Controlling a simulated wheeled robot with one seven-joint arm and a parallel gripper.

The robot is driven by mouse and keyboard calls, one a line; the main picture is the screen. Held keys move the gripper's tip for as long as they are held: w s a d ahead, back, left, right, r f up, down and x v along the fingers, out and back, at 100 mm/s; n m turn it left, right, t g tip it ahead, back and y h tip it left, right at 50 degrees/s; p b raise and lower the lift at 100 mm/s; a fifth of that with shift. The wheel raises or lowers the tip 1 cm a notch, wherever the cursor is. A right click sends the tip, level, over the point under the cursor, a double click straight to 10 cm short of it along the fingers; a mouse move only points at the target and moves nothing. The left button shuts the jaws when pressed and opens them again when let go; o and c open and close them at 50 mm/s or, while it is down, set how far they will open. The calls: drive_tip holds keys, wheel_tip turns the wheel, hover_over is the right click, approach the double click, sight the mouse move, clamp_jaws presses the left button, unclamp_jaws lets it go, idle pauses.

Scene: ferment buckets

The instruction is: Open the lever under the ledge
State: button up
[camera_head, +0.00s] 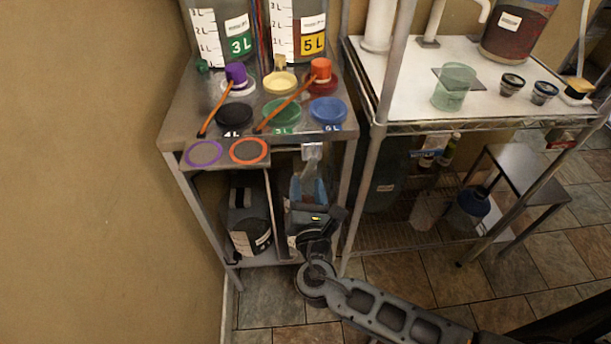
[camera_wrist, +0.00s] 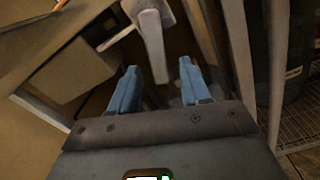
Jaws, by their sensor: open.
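The lever (camera_head: 312,152) is a pale grey piece just under the front edge of the metal ledge (camera_head: 345,146), on the right side. In the wrist view the lever (camera_wrist: 152,42) is a light bar running down from a mount at the top, with its lower end between my fingers in the picture. My gripper (camera_head: 308,185) is below the lever in the head view, inside the table's lower space. In the wrist view its two blue fingers (camera_wrist: 158,78) are apart, one to each side of the bar's lower end. I cannot tell whether they touch it.
A dark bucket (camera_head: 246,220) stands on the lower shelf left of my gripper. Table legs (camera_head: 348,215) flank the space. Colored lids (camera_head: 328,112) and large containers (camera_head: 300,30) are on top. A wire rack (camera_head: 410,210) stands at right.

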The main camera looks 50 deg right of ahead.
drive_tip(key=shift+v, duration=1.25)
